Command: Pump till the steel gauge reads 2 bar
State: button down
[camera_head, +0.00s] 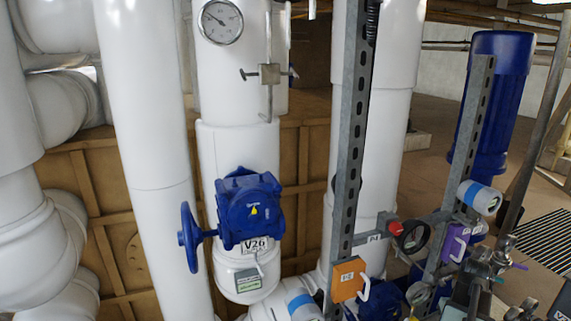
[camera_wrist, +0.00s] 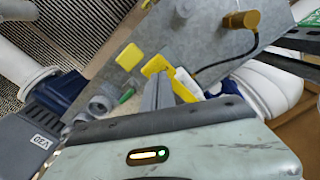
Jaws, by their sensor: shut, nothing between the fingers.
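A round steel-rimmed gauge (camera_head: 221,21) with a white face sits at the top of the head view, in front of a thick white pipe. Its needle leans to the upper left; the numbers are too small to read. An orange box (camera_head: 349,279) with a white handle and a label is on the slotted grey post. A purple box (camera_head: 456,243) with a white handle is further right. I cannot tell which part is the pump. My gripper (camera_wrist: 158,92) shows in the wrist view, shut and empty, in front of a grey plate with yellow parts.
A blue valve (camera_head: 248,208) labelled V26 has a blue handwheel at its left. A slotted steel post (camera_head: 348,150) stands upright in the middle. A red knob (camera_head: 396,228) and a black ring are beside it. In the wrist view, a yellow block (camera_wrist: 155,66) is close to the fingers.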

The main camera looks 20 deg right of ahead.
jog(key=shift+f, duration=0.2)
notch_tip(320, 180, down, 5)
jog(key=b, duration=0.5)
jog(key=shift+f+b, duration=0.1)
jog(key=shift+b, duration=0.2)
jog(key=shift+r+p, duration=2.7)
jog(key=shift+p, duration=0.05)
jog(key=shift+r, duration=0.1)
notch_tip(320, 180, up, 4)
jog(key=p, duration=0.4)
jog(key=shift+r, duration=0.1)
jog(key=shift+f, duration=0.2)
